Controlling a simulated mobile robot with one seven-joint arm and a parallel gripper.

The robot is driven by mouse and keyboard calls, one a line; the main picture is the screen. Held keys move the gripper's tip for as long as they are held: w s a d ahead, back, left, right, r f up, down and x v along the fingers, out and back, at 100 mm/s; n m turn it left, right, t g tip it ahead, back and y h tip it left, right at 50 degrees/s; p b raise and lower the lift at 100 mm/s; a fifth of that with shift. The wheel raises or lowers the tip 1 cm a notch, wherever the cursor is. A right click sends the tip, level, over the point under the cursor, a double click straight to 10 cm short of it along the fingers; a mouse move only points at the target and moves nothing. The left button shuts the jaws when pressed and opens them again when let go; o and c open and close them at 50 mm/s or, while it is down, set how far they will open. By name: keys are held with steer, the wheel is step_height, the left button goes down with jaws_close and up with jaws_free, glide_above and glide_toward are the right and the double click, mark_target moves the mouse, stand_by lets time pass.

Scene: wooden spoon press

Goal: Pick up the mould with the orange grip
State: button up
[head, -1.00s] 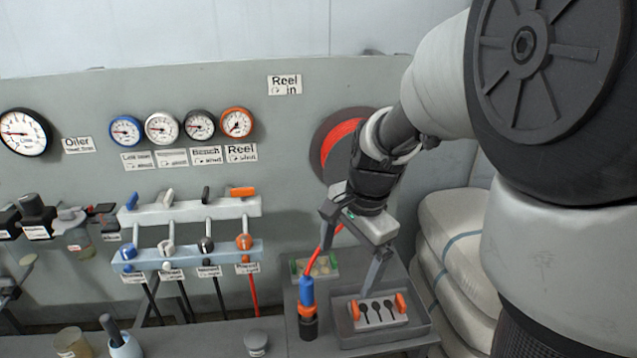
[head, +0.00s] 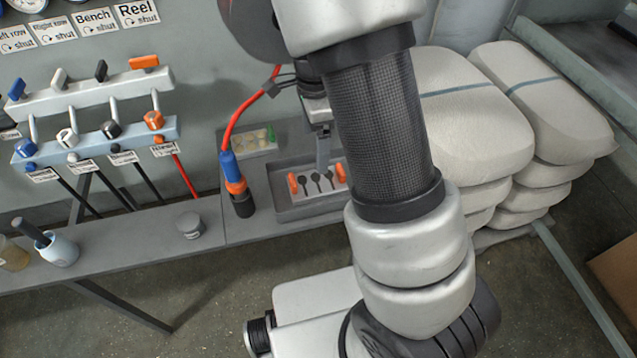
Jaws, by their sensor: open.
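The mould (head: 318,182) is a pale plate with dark spoon-shaped hollows and an orange grip at each end. It lies in a grey tray (head: 283,213) on the bench at the centre of the head view. My gripper (head: 322,150) is above the back of the mould, largely hidden behind my arm. One finger shows, pointing down near the mould; the other finger is hidden. The gripper is open, and I see nothing held. I cannot tell whether the finger touches the mould.
A blue and orange air tool (head: 235,183) on a red hose stands left of the tray. Behind it is a green-ended tray (head: 254,141) with pale round pieces. A small grey pot (head: 190,225) stands on the bench. Stacked white sacks (head: 465,100) are at the right.

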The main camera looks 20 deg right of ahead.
steer(key=b, duration=0.2)
glide_above(317, 182)
steer(key=f, duration=0.8)
steer(key=shift+w+a, duration=0.1)
steer(key=shift+w, duration=0.15)
steer(key=f, duration=0.1)
steer(key=f+b, duration=0.1)
steer(key=f, duration=0.3)
steer(key=shift+s+f, duration=0.15)
steer(key=shift+s, duration=0.15)
steer(key=c, duration=1.7)
steer(key=shift+c, duration=0.6)
